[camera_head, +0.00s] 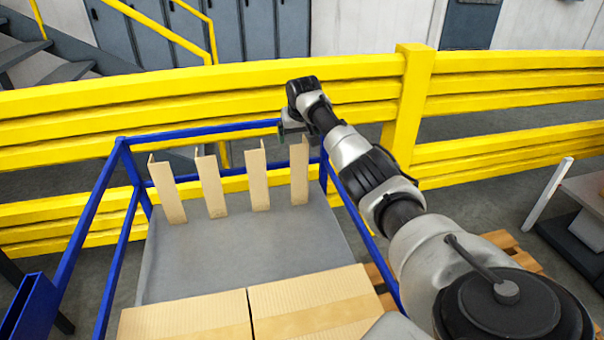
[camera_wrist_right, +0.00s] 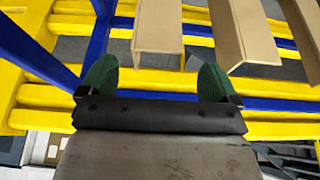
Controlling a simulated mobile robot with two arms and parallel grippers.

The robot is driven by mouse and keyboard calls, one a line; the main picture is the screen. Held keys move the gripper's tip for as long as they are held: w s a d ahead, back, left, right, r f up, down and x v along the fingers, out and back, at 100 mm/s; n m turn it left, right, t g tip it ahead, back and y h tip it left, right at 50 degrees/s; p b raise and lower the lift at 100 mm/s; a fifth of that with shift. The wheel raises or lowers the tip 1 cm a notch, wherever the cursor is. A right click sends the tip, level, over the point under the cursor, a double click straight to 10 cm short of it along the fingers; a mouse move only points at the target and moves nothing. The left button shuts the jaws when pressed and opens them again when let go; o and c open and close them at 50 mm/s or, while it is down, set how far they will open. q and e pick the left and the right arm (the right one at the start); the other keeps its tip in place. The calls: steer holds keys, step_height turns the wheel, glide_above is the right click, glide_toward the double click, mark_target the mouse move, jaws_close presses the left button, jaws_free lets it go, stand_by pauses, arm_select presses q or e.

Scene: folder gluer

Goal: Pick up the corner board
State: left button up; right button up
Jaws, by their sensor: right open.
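Several tan L-shaped corner boards stand upright in a spaced row at the back of a grey-topped blue cart. The rightmost corner board (camera_head: 299,175) is closest to my right gripper (camera_head: 289,130), which hangs at its top end, partly hidden by its own wrist. In the right wrist view, my right gripper (camera_wrist_right: 157,72) is open, with green fingers apart and nothing held. One corner board (camera_wrist_right: 158,25) has its end in line with the gap, just beyond the fingers. A second board (camera_wrist_right: 245,35) ends beside the right-hand finger. My left gripper is out of view.
The blue cart frame (camera_head: 95,215) rises around the boards; a blue post (camera_wrist_right: 100,40) is close to the left-hand finger. A yellow guardrail (camera_head: 240,85) runs behind. Cardboard boxes (camera_head: 180,318) lie at the front. The grey cart surface (camera_head: 250,245) between is clear.

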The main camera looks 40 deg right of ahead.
mark_target(299, 145)
steer(key=x, duration=0.2)
steer(key=b+x, duration=0.1)
steer(key=x, duration=0.2)
steer(key=shift+s+f, duration=0.2)
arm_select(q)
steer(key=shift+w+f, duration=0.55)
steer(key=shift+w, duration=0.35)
arm_select(e)
steer(key=shift+d, duration=0.1)
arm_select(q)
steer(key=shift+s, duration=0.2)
arm_select(e)
steer(key=shift+c, duration=0.2)
